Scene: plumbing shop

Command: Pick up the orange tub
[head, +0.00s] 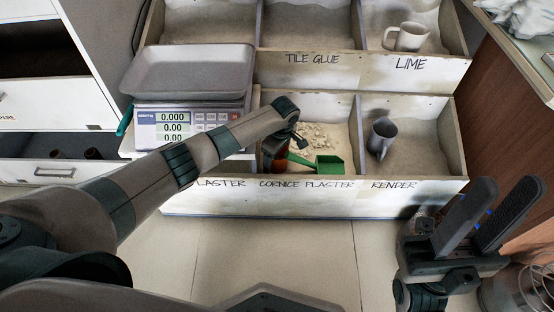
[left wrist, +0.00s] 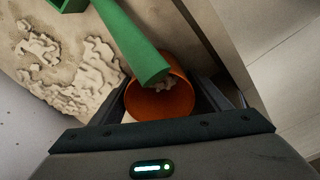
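The orange tub (left wrist: 160,98) is between the two fingers of my left gripper (left wrist: 160,90) in the left wrist view, with pale bits inside it. The fingers are apart, one on each side of the tub; I see no clear grip on it. In the head view the orange tub (head: 272,152) stands in the cornice plaster compartment, mostly hidden by my left gripper (head: 280,140). The handle of a green scoop (head: 330,164) reaches over the tub's rim. My right gripper (head: 482,216) is open and empty at the lower right, away from the bins.
The bin unit (head: 300,200) has walls around the cornice plaster compartment, which holds pale powder and lumps. A scale (head: 185,85) stands at left, close to my left arm.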

